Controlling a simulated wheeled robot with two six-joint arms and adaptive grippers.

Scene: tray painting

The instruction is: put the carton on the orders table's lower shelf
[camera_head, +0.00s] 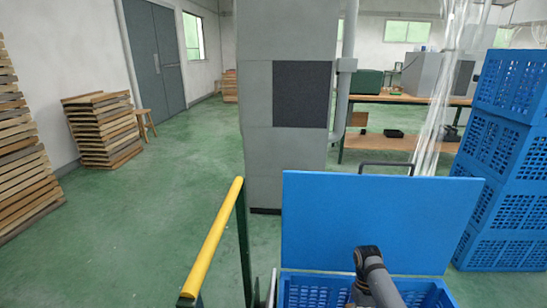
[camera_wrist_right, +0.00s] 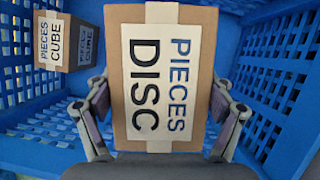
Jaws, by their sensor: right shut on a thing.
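A brown carton (camera_wrist_right: 185,45) with a white label reading PIECES DISC fills the middle of the right wrist view. My right gripper (camera_wrist_right: 165,95) has a finger on each side of it and is shut on it. A second carton (camera_wrist_right: 55,42), labelled PIECES CUBE, stands at the upper left. Blue crate walls (camera_wrist_right: 275,60) surround both. In the head view my right arm reaches down into a blue crate (camera_head: 310,290), and the gripper and cartons are hidden there. A table with a lower wooden shelf (camera_head: 380,142) stands at the back; no sign shows whether it is the orders table.
A blue panel (camera_head: 380,215) stands upright behind the crate. A yellow-topped rail (camera_head: 213,238) is left of it. A grey column (camera_head: 288,100) partly blocks the way to the table. Stacked blue crates (camera_head: 502,150) and hanging clear strips (camera_head: 440,110) are at right. Green floor is open at left.

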